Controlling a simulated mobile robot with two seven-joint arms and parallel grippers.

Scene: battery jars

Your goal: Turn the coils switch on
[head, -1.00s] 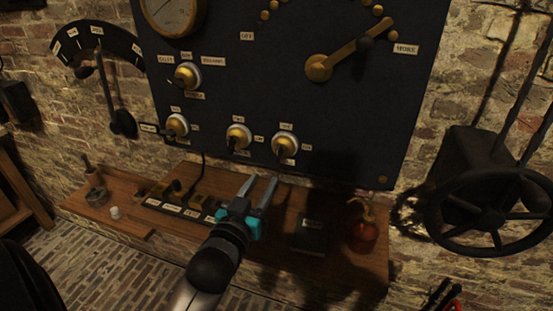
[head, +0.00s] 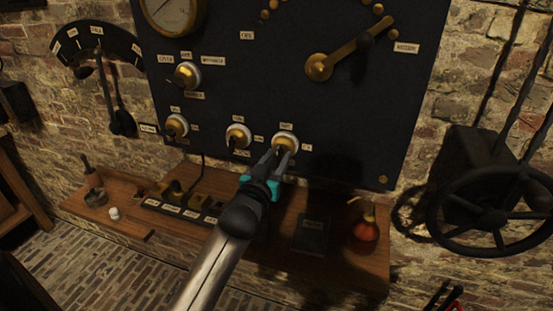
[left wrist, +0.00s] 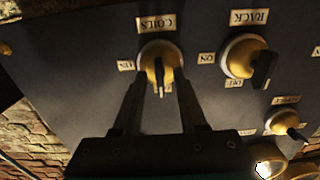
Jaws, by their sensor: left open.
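The coils switch (head: 286,141) is the right one of the lower knobs on the dark panel, a brass and white rotary with a black handle. In the left wrist view the coils switch (left wrist: 160,58) sits under a COILS label, with small plates at its left and right. My left gripper (head: 278,155) is open at the switch. In the left wrist view my left gripper (left wrist: 158,82) has its fingertips either side of the black handle; contact cannot be told. My right gripper is not in view.
The rack switch (left wrist: 246,58) is close beside the coils switch. A wooden shelf (head: 205,235) below holds a row of small switches (head: 182,205), a dark box (head: 311,235) and a red flask (head: 364,231). A handwheel (head: 495,215) stands at right.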

